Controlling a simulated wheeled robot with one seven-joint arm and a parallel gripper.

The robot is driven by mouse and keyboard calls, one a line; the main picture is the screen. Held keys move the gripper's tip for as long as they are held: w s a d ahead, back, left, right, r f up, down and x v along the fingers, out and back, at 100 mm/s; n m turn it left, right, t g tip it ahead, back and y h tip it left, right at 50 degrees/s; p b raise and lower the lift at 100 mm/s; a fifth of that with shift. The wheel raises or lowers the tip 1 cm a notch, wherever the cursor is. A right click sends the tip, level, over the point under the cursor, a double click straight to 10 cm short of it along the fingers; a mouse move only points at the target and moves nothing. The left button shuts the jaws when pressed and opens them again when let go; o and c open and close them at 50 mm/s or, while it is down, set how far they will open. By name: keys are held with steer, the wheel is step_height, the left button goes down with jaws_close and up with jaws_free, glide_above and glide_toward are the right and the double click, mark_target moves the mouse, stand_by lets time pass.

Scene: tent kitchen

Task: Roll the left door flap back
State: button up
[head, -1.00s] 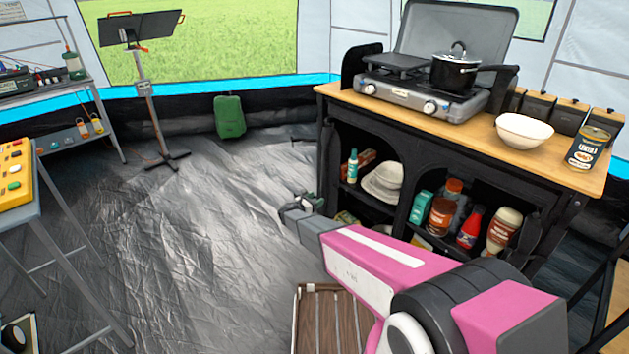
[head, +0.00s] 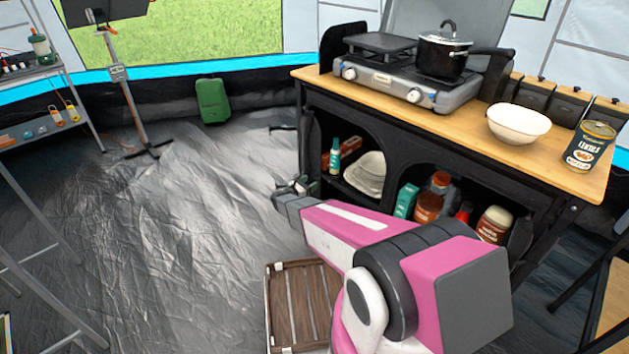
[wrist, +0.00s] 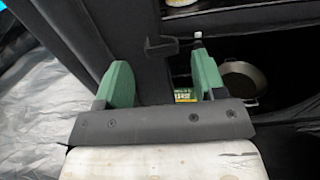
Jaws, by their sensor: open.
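The kitchen stand (head: 400,140) has a black fabric front with two arched openings. Black fabric that looks like the left door flap (head: 309,140) hangs along the left side of the left opening; I cannot tell clearly how it is rolled. My gripper (head: 290,188) is low in front of the stand's left end. In the wrist view my gripper (wrist: 162,75) is open, with its two green fingers apart. A dark upright band of fabric (wrist: 148,70) with a small black tab (wrist: 160,45) shows beyond and between the fingers. I cannot tell whether they touch it.
Inside the openings stand pale bowls (head: 365,173), bottles and jars; a pan (wrist: 243,78) shows in the wrist view. A stove with a pot (head: 443,52), a white bowl (head: 518,124) and a can (head: 590,146) stand on top. A wooden crate (head: 300,300) is on the floor.

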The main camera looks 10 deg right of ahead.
mark_target(316, 179)
steer(key=shift+x, duration=1.95)
steer(key=shift+c, duration=0.3)
jaws_close()
steer(key=shift+w+a, duration=0.7)
steer(key=shift+w, duration=0.25)
steer(key=shift+o, duration=0.3)
jaws_free()
steer(key=v, duration=1)
steer(key=shift+s+a, duration=0.2)
steer(key=shift+a, duration=0.15)
